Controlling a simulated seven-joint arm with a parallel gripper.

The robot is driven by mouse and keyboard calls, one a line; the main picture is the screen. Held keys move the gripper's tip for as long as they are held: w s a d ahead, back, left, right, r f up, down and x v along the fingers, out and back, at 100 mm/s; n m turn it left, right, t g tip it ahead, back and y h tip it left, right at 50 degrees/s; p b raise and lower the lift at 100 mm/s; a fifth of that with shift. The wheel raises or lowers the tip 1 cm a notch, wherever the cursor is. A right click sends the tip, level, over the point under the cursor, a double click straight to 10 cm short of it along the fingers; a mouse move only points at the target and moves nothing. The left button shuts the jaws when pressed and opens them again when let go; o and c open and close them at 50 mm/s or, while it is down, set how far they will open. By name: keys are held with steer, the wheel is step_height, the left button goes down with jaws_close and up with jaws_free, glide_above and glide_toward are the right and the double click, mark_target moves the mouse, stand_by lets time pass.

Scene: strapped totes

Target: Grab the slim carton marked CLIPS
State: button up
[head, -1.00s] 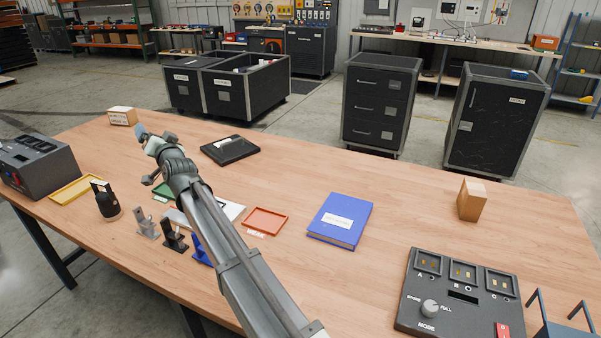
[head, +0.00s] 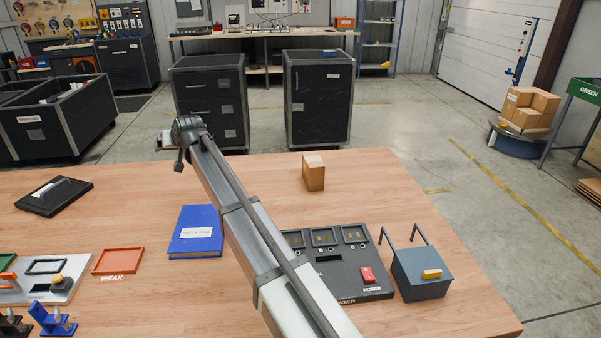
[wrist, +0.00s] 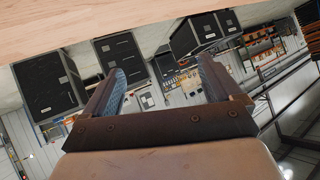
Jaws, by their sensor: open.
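My gripper (wrist: 160,82) is open and empty in the wrist view, its two blue-padded fingers spread apart. In the head view my gripper (head: 172,140) is raised near the table's back edge, in front of a dark cabinet, with its fingers hard to make out. A small upright tan carton (head: 313,173) stands on the table to the right of my gripper, well apart from it. No marking is legible on that carton, so I cannot tell whether it is the CLIPS one. No carton shows between the fingers.
The wooden table (head: 400,195) holds a blue book (head: 196,232), a black panel device (head: 345,275), a grey-blue box with handles (head: 421,272), an orange tray (head: 118,261) and a black tablet-like tray (head: 54,196). Brown boxes (head: 528,108) are stacked far right. The table around the carton is clear.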

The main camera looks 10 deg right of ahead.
steer(key=w+d+f+m+g+h, duration=0.1)
steer(key=w+d+h, duration=0.1)
steer(key=d, duration=1)
steer(key=w+d+f+g+h, duration=0.1)
steer(key=w+d+h, duration=0.1)
steer(key=d, duration=1.1)
steer(key=m+g+h, duration=0.1)
steer(key=g+h, duration=0.1)
glide_toward(313, 160)
steer(key=shift+w+a+r, duration=0.2)
steer(key=shift+a, duration=0.25)
steer(key=shift+s+d+f+g, duration=0.1)
steer(key=shift+d+g, duration=0.2)
steer(key=shift+d, duration=0.1)
steer(key=x, duration=0.8)
steer(key=shift+f, duration=0.2)
steer(key=shift+d+x, duration=0.2)
steer(key=shift+x, duration=2.4)
steer(key=shift+f, duration=0.2)
steer(key=c, duration=1.3)
